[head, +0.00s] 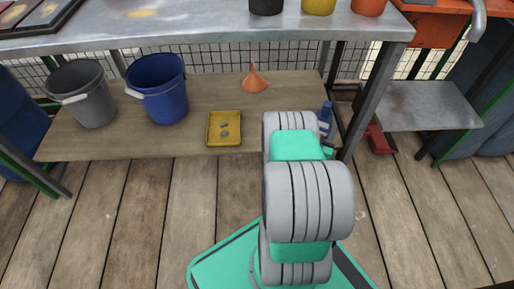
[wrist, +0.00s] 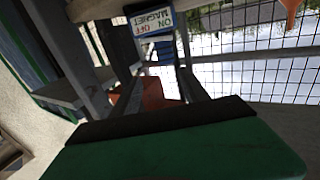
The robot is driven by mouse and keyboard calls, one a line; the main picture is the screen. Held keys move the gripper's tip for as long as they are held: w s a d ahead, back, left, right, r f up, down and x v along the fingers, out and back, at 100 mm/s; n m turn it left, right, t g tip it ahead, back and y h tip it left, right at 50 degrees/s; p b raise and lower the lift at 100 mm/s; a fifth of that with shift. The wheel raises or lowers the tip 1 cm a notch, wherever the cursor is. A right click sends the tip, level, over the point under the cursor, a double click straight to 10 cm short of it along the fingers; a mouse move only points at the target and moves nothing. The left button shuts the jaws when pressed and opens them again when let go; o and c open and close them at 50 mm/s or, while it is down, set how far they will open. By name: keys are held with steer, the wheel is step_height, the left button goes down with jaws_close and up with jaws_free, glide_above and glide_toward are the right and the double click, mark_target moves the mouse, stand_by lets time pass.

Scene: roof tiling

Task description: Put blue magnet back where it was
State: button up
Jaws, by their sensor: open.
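The blue magnet (head: 325,113) stands at the right end of the wooden lower shelf, near the metal table leg. In the wrist view, which is upside down, the magnet (wrist: 163,50) shows as a blue body beside a white label reading ON, OFF, MAGNET (wrist: 151,20). My gripper (wrist: 158,72) is open, with its two dark fingers pointing towards the magnet. The magnet appears just at or beyond the fingertips; I cannot tell whether they touch it.
The wooden shelf (head: 180,142) also holds a grey bucket (head: 82,95), a blue bucket (head: 158,90), a yellow tray (head: 224,128) with small pieces and an orange funnel (head: 255,79). The metal leg (head: 374,85) and metal tabletop (head: 210,27) bound the space. A red object (head: 378,138) lies right.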

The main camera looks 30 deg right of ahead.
steer(key=w+r+m+g+y, duration=0.1)
steer(key=w+r+m+g, duration=0.25)
steer(key=w+r, duration=0.2)
steer(key=w+a+r+n+g+y, duration=0.1)
steer(key=w+a+n+y, duration=0.15)
steer(key=a, duration=0.55)
steer(key=w+a+r+n+y, duration=0.1)
steer(key=a+n+y, duration=0.1)
steer(key=a+y, duration=0.35)
steer(key=s+a+r+n+g+y, duration=0.15)
steer(key=s+a+n, duration=0.25)
steer(key=a, duration=0.5)
steer(key=s+a+r+n+y, duration=0.2)
steer(key=s+a+n+y, duration=0.15)
steer(key=a, duration=0.55)
steer(key=s+a+r+n+g+y, duration=0.15)
steer(key=s+a+n, duration=0.25)
steer(key=a, duration=0.5)
step_height(320, 180, up, 44)
steer(key=w+t+p, duration=0.1)
steer(key=p, duration=4)
steer(key=shift+w+a+f, duration=0.25)
steer(key=shift+w+a, duration=0.1)
